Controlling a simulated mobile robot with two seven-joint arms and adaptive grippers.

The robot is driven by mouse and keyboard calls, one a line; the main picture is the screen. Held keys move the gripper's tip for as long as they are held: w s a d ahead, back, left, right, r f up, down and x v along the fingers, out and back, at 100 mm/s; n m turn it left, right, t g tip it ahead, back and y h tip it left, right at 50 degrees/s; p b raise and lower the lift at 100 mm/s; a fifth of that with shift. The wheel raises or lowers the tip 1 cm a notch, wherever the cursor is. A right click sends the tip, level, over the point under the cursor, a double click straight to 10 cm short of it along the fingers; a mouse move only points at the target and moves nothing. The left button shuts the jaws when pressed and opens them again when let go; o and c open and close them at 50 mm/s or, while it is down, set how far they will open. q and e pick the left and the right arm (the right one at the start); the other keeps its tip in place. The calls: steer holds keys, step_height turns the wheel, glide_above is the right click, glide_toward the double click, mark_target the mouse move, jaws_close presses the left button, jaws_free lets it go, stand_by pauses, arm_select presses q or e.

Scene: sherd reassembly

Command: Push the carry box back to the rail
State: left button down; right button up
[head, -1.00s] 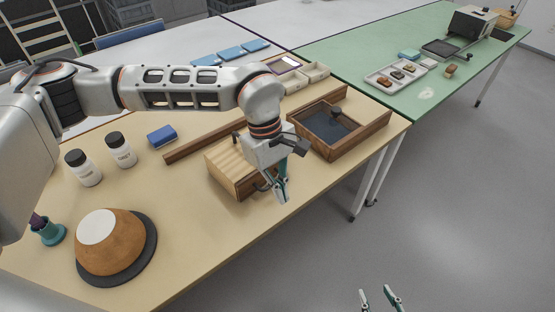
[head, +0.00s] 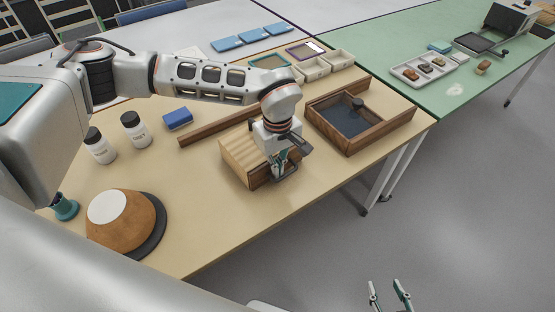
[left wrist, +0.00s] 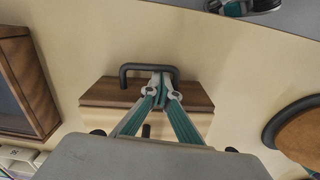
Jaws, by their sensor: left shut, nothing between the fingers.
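The carry box (head: 240,158) is a wooden box with a pale slatted top and a darker front, standing on the tan table. Its dark handle (left wrist: 150,68) is on the front side. The brown wooden rail (head: 212,129) lies behind the box; a narrow strip of table seems to show between them, partly hidden by my arm. My left gripper (head: 279,172) is shut and empty at the front of the box. In the left wrist view its tips (left wrist: 161,78) are at the handle; I cannot tell whether they touch. My right gripper (head: 390,295) is open, away from the table.
A wooden tray with a dark inside (head: 345,122) stands right of the box. Two white jars (head: 135,130), a blue block (head: 178,118) and a brown bowl on a dark disc (head: 118,222) are to the left. The table's front edge is close to the box.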

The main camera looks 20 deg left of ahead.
arm_select(q)
steer(key=shift+f, duration=0.3)
steer(key=w+a, duration=0.6)
steer(key=a, duration=0.1)
steer(key=shift+w+a, duration=0.2)
steer(key=shift+w, duration=0.1)
steer(key=shift+r, duration=0.1)
